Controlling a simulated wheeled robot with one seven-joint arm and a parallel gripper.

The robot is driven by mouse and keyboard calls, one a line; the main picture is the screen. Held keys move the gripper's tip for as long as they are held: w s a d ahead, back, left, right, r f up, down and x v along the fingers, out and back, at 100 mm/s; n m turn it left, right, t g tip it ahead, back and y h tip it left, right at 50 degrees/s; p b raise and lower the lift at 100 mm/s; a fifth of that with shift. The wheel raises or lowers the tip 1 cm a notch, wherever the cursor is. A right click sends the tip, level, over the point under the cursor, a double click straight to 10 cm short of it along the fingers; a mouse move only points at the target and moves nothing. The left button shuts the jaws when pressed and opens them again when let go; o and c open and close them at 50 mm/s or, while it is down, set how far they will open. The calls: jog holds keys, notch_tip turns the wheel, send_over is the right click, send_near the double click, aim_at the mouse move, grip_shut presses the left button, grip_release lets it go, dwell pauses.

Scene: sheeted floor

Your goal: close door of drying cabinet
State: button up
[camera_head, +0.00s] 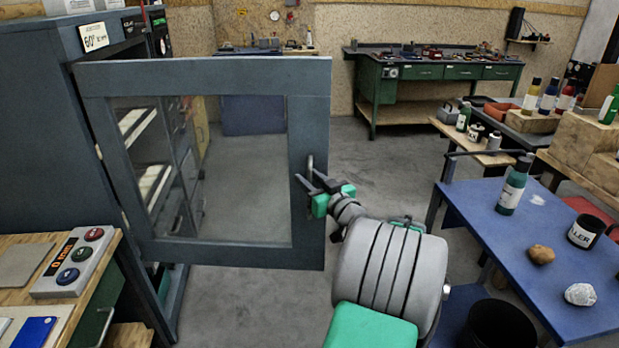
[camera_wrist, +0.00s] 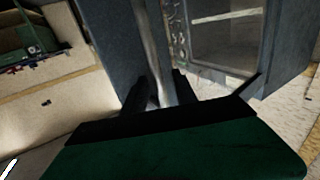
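The drying cabinet (camera_head: 35,130) stands at the left, and its glazed grey-framed door (camera_head: 215,256) is swung wide open towards the middle of the room. A grey bar handle (camera_head: 310,164) sits on the door's right stile. My gripper (camera_head: 307,175) is at the handle's lower part, with its dark fingers spread apart. In the wrist view the handle (camera_wrist: 158,60) passes between the fingers of my gripper (camera_wrist: 165,88), one finger on each side. Whether either finger touches the handle is hard to tell.
A control box with buttons (camera_head: 74,262) sits on a wooden bench at the lower left. A blue table (camera_head: 470,205) with a bottle, a cup and stones stands at the right. A green workbench (camera_head: 440,72) is at the back. Grey floor (camera_head: 375,170) is clear between them.

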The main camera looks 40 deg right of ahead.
jog(key=shift+w, duration=0.1)
grip_shut()
dwell(0.3)
dwell(1.1)
